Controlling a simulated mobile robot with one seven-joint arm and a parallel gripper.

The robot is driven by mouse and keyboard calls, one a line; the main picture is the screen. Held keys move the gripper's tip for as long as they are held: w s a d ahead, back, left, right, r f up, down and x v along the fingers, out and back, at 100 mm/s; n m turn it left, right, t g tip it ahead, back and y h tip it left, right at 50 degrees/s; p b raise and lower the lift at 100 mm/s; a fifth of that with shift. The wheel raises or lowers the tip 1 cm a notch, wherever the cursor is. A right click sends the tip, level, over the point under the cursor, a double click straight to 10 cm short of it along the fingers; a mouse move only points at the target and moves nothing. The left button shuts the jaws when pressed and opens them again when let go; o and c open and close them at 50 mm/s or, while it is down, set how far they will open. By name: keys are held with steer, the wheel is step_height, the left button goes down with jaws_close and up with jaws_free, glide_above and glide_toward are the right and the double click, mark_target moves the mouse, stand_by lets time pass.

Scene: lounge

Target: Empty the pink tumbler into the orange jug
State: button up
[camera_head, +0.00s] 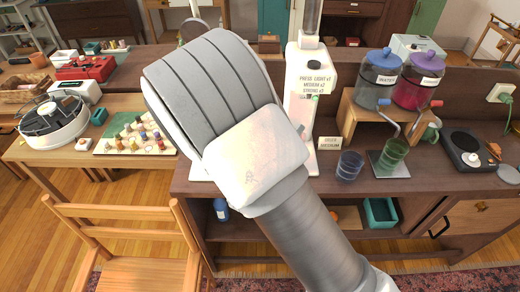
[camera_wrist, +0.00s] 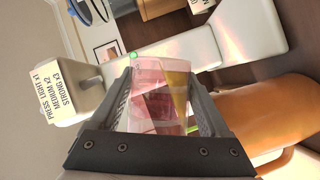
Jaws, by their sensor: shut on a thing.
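The pink tumbler (camera_wrist: 150,88) is see-through and sits between the two fingers of my gripper (camera_wrist: 163,95) in the wrist view. The fingers are shut on its sides. Darker pink and yellowish patches show through it; I cannot tell how much liquid it holds. A large smooth orange body, which looks like the orange jug (camera_wrist: 270,112), is close on the right of the gripper in the wrist view. Its rim and opening are not clear. In the head view my arm hides the gripper, the tumbler and the jug.
A white dispenser (camera_head: 296,95) with a press label stands behind my arm. Right of it are a blue glass (camera_head: 349,166), a green glass (camera_head: 393,153), two lidded dispensers on a wooden stand (camera_head: 361,118) and a hot plate (camera_head: 466,147). A wooden chair (camera_head: 125,215) stands front left.

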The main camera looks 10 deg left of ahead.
steer(key=shift+f+n, duration=0.15)
steer(key=shift+n, duration=0.15)
stand_by(0.4)
steer(key=shift+a+r+n+t+h+p, duration=0.3)
steer(key=shift+a+r+n+t+p, duration=0.3)
steer(key=shift+n+p, duration=0.3)
stand_by(0.3)
steer(key=shift+a+r+n+p, duration=0.25)
steer(key=shift+n+p, duration=0.25)
steer(key=shift+p, duration=0.2)
